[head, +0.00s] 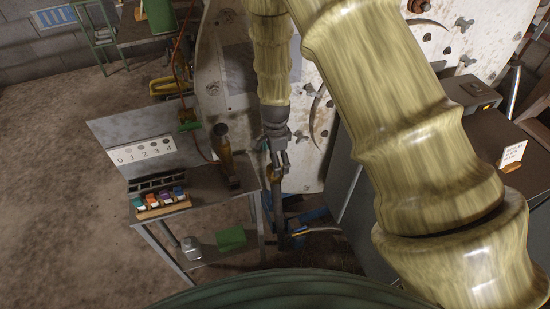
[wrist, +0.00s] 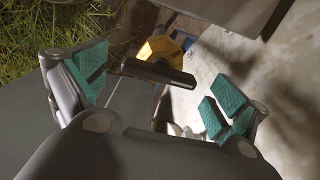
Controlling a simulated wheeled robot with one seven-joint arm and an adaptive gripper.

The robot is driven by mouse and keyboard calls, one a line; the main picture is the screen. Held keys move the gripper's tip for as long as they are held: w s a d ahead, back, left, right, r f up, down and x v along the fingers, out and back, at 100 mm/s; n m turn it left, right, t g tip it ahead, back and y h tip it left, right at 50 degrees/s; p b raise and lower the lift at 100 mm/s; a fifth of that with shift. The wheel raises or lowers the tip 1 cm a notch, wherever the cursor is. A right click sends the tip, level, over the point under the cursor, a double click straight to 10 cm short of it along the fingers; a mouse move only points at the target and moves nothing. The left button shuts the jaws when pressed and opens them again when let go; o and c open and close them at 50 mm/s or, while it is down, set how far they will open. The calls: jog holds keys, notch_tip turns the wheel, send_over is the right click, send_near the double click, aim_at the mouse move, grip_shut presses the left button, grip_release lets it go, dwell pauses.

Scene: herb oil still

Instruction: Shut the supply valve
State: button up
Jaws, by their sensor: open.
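The supply valve shows in the wrist view as a yellow-orange body (wrist: 162,48) with a dark bar-shaped lever (wrist: 152,72). My gripper (wrist: 156,92) is open, with its teal finger pads wide apart on either side. The lever lies between the two fingers in this view, apart from both pads; its depth relative to the fingertips is hard to tell. In the head view my gripper (head: 277,158) points down just above a small orange-brown part on a dark upright pipe (head: 278,210). My gripper partly hides the valve there.
A metal side table (head: 205,190) with a numbered card (head: 146,149), small coloured blocks (head: 163,200) and a brass-coloured cylinder (head: 224,150) stands left of my gripper. A pale spotted panel (head: 222,95) rises behind. A dark grey cabinet (head: 420,150) is to the right.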

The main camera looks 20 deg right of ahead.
jog(key=c, duration=1)
jog(key=shift+n, duration=0.4)
jog(key=n, duration=0.4)
jog(key=shift+b, duration=0.3)
jog(key=n, duration=0.4)
jog(key=n+b, duration=0.1)
jog(key=n, duration=0.4)
jog(key=shift+n, duration=2.3)
